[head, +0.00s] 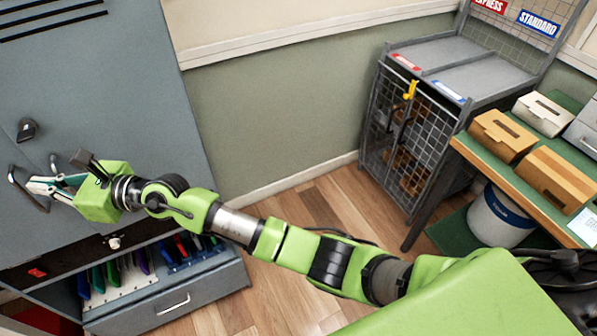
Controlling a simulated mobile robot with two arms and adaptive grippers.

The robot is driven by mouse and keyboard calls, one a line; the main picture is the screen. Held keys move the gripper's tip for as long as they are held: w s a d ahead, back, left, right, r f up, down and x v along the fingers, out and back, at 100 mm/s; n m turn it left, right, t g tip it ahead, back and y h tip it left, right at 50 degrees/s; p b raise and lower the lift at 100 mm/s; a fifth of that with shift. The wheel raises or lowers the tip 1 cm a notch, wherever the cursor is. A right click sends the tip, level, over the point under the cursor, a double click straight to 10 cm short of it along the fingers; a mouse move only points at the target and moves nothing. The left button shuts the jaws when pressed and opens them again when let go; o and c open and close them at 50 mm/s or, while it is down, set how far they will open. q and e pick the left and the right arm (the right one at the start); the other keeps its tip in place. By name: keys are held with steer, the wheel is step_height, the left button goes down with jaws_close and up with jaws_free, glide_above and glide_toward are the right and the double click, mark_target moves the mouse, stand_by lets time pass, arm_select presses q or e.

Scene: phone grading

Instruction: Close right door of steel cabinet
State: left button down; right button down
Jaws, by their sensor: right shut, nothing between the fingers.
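The grey steel cabinet (120,70) fills the left of the head view. Its right door (140,110) has slotted vents at the top, a dark lock (27,130) and a dark bar handle (25,192) near its left edge. The door looks upright; I cannot tell if it is fully flush. My right gripper (42,186) is shut and empty, its fingertips at the handle; I cannot tell if they touch it. My left gripper is not in view.
Below the door, an open drawer (175,309) holds several colored upright items. A wire-mesh cage cabinet (420,140) stands right of center. A bench (485,162) with boxes and a white bin (498,220) are at right. Wood floor (300,210) lies clear between.

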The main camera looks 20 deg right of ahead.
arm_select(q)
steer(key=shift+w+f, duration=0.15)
arm_select(e)
steer(key=shift+w+a, duration=0.15)
steer(key=shift+w, duration=0.3)
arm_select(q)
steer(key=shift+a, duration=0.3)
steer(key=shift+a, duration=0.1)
